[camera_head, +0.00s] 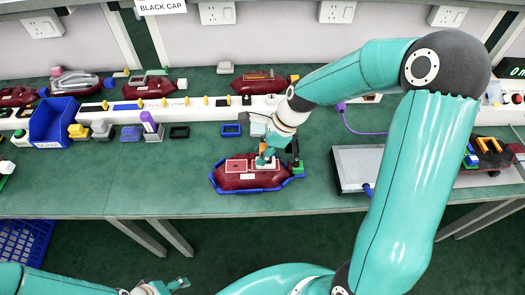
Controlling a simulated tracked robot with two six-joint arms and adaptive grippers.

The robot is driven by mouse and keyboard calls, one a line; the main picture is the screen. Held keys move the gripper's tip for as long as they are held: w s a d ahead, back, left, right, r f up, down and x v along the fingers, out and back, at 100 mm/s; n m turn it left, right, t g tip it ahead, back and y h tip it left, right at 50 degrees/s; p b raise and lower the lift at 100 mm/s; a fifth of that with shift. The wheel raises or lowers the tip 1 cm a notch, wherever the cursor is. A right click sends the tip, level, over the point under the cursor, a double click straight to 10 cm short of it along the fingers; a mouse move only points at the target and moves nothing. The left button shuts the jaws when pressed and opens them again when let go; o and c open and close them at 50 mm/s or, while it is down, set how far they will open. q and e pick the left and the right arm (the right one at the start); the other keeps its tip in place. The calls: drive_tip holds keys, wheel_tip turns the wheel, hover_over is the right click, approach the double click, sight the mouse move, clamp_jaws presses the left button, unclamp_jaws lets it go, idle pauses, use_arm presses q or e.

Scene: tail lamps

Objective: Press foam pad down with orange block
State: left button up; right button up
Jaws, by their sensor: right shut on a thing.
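A dark red tail lamp (232,182) sits in a blue tray (250,190) on the green bench, near its front edge. My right gripper (265,160) reaches down over the right part of the lamp. It is shut on a small orange block (263,147), of which only a little shows. A pale patch, perhaps the foam pad (268,166), lies under the fingertips on the lamp; I cannot tell whether the block touches it. My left gripper (178,284) is low at the bottom edge, away from the bench, with its fingers seemingly apart.
A green and black upright piece (294,150) stands at the tray's right end. A grey platform (360,165) lies to the right. A blue bin (55,122) and several small parts stand at the left. More red lamps line the back. The bench left of the tray is clear.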

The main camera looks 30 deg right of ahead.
sight(262, 146)
drive_tip(key=shift+f+b, duration=0.35)
drive_tip(key=shift+f, duration=0.15)
drive_tip(key=shift+s+f, duration=0.15)
idle(1.6)
drive_tip(key=shift+r+p, duration=2.95)
drive_tip(key=shift+r, duration=0.2)
drive_tip(key=shift+w, duration=0.2)
